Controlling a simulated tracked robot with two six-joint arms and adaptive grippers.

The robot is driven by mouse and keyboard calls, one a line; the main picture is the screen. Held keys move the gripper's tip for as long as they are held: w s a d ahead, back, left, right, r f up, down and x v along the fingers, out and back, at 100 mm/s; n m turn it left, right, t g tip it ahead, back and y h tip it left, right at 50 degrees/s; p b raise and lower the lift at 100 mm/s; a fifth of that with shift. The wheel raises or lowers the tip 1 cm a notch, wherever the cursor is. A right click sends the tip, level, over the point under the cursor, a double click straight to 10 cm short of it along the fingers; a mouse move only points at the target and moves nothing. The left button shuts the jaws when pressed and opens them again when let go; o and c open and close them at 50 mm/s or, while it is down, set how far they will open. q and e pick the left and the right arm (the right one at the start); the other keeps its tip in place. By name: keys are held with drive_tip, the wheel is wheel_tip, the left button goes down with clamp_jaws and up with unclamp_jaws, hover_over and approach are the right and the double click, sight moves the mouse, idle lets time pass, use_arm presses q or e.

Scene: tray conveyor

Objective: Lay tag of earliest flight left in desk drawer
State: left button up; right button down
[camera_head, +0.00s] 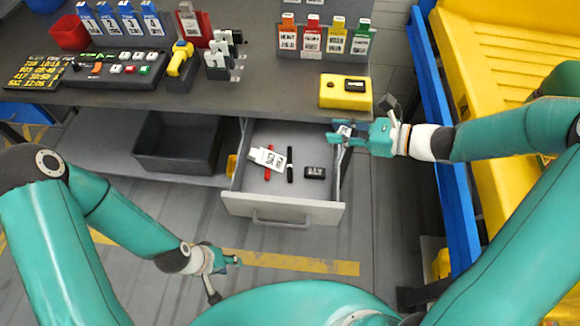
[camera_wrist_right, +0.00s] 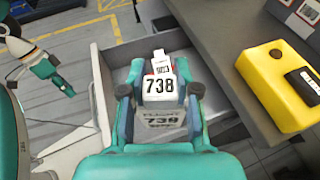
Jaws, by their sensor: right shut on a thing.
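My right gripper (camera_head: 345,134) is shut on a white tag (camera_wrist_right: 159,87) printed 738, held over the right side of the open drawer (camera_head: 290,208). In the right wrist view the tag sits between the two fingertips (camera_wrist_right: 160,92). Another white tag (camera_head: 267,157) lies in the drawer, partly across a red pen. The flight board (camera_head: 33,71) at the desk's left lists flights in yellow; its times are too small to read surely. My left gripper (camera_head: 222,262) hangs low in front of the drawer, away from it; its fingers are too small to judge.
A black pen (camera_head: 290,165) and a small black block (camera_head: 315,172) also lie in the drawer. A dark bin (camera_head: 178,142) stands left of it. Tag holders, a yellow scanner (camera_head: 180,59) and a yellow box (camera_head: 345,91) stand on the desk. A yellow conveyor (camera_head: 505,55) is at right.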

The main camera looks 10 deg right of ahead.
wheel_tip(320, 180, up, 4)
drive_tip(key=w+a+b, duration=0.2)
drive_tip(key=b, duration=0.5)
use_arm(q)
wheel_tip(320, 180, down, 13)
drive_tip(key=b, duration=0.4)
drive_tip(key=shift+f, duration=0.2)
use_arm(e)
wheel_tip(320, 180, down, 19)
drive_tip(key=shift+s+f+m+t, duration=0.15)
drive_tip(key=shift+f+m+t, duration=0.05)
drive_tip(key=shift+m+t, duration=0.1)
drive_tip(key=shift+d, duration=0.1)
drive_tip(key=c, duration=0.8)
unclamp_jaws()
drive_tip(key=shift+c, duration=0.2)
use_arm(q)
drive_tip(key=shift+r+p, duration=0.45)
drive_tip(key=shift+r, duration=0.1)
use_arm(e)
drive_tip(key=v, duration=1.2)
drive_tip(key=shift+r, duration=0.2)
drive_tip(key=shift+s, duration=0.1)
